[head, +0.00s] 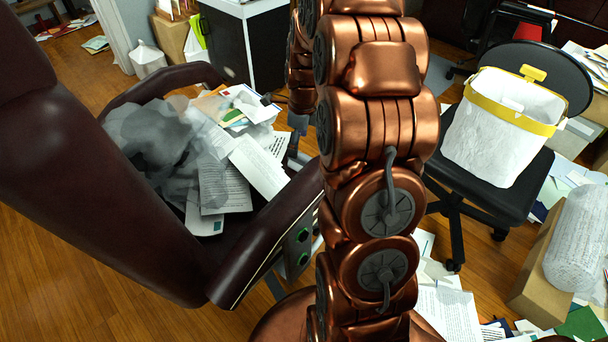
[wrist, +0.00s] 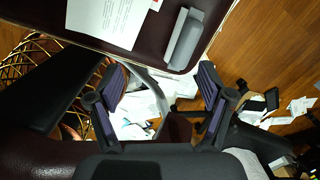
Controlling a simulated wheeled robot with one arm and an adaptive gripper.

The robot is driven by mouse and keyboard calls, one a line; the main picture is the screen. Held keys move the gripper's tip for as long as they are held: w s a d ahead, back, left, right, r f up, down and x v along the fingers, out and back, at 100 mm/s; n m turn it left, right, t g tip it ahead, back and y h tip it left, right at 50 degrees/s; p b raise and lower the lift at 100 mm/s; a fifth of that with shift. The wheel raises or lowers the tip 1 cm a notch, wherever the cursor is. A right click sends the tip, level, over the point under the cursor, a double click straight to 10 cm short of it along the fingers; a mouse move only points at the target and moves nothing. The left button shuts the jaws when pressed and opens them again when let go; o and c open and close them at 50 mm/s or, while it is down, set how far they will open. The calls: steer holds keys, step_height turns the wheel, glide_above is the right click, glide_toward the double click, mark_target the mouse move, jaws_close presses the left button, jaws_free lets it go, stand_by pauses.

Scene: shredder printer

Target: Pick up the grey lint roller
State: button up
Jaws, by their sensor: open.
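A grey, long, rounded object (wrist: 184,40), which looks like the grey lint roller, lies on a dark brown surface (wrist: 156,38) in the upper middle of the wrist view, close to that surface's edge. My gripper (wrist: 162,70) is open, with its two dark fingers wide apart and nothing between them. In the picture the grey object lies just beyond the fingertips, between their lines; the depth gap is unclear. I cannot make out the lint roller in the head view, where my copper-coloured arm hides the middle and most of my gripper.
A brown leather chair (head: 60,170) heaped with papers (head: 225,185) stands left in the head view. A black office chair (head: 490,185) holds a white bin with a yellow rim (head: 500,130) at right. Papers and a cardboard box (head: 535,275) clutter the floor. A printed sheet (wrist: 105,18) lies near the grey object.

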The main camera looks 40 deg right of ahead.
mark_target(303, 163)
steer(key=d+f+m, duration=0.1)
steer(key=f, duration=0.1)
steer(key=w+d+f+m+b, duration=0.1)
steer(key=f, duration=0.1)
steer(key=d+f+m+b, duration=0.1)
steer(key=d+f, duration=0.1)
steer(key=shift+w, duration=0.3)
steer(key=shift+m, duration=0.3)
steer(key=shift+w+a+f+b, duration=0.15)
steer(key=shift+f+b, duration=0.3)
steer(key=shift+f, duration=1.45)
steer(key=shift+w+a+f+b, duration=0.1)
steer(key=shift+w+f+b, duration=0.25)
steer(key=shift+f, duration=1.5)
steer(key=shift+s, duration=0.1)
steer(key=shift+c, duration=0.4)
steer(key=c, duration=1.2)
step_height(303, 163, up, 10)
steer(key=shift+d+r+p, duration=0.1)
steer(key=shift+p, duration=0.8)
